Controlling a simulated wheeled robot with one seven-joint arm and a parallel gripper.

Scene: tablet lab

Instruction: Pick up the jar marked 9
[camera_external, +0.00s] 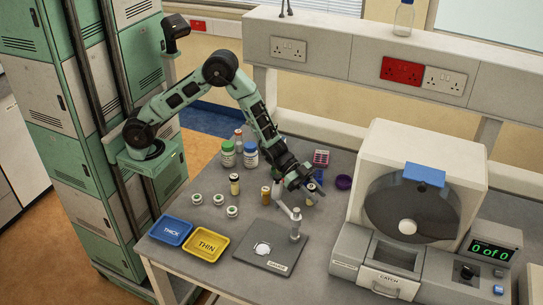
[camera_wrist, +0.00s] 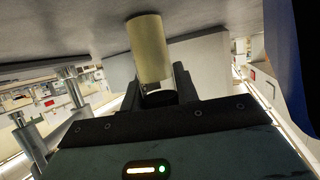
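Several small jars stand on the grey bench; no number is readable, so I cannot tell which is marked 9. My gripper (camera_external: 303,184) is low over the bench, at a cream jar (camera_external: 312,193) partly hidden by it. In the wrist view a plain cream cylinder (camera_wrist: 149,48) with a dark end lies directly ahead of my gripper (camera_wrist: 160,92). A dark finger shows beside its near end; whether the fingers touch it is unclear. Other capped jars are a yellowish one (camera_external: 234,185) and an amber one (camera_external: 266,196), left of my gripper.
Three white-lidded pots (camera_external: 219,199) stand left, near a blue THICK tray (camera_external: 171,230) and yellow THIN tray (camera_external: 208,244). A gauge (camera_external: 295,226) on a dark plate is in front of my gripper. A large drum machine (camera_external: 412,205) stands right. Taller bottles (camera_external: 228,154) stand behind.

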